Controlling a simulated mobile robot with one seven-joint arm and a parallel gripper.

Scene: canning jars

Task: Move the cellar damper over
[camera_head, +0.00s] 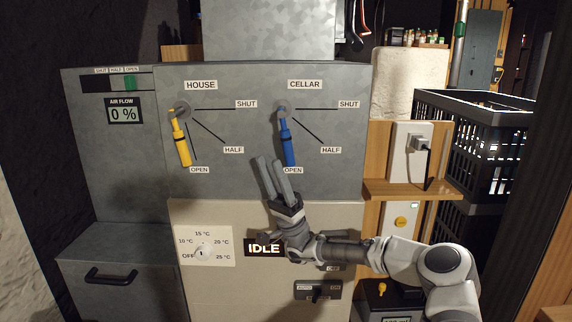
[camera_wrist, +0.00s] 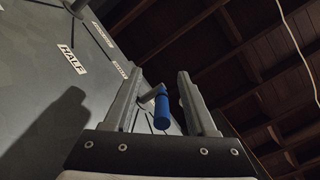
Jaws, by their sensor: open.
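The cellar damper is a lever with a blue grip (camera_head: 287,149) on a round pivot under the CELLAR label (camera_head: 304,85). It hangs down with its tip at the OPEN label (camera_head: 293,170). My gripper (camera_head: 270,162) is open and empty, fingers pointing up, just left of and below the blue grip in the head view. In the wrist view the blue grip (camera_wrist: 163,108) shows between the two fingers of my gripper (camera_wrist: 166,85). Whether the fingers touch it I cannot tell. The CELLAR dial also has HALF (camera_head: 331,150) and SHUT (camera_head: 348,104) marks up to the right.
The house damper with a yellow grip (camera_head: 182,149) hangs at its OPEN mark to the left. Below are a temperature knob (camera_head: 202,253) and an IDLE display (camera_head: 264,248). A wooden shelf (camera_head: 412,188) and black crates (camera_head: 475,145) stand right. The panel between the levers is clear.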

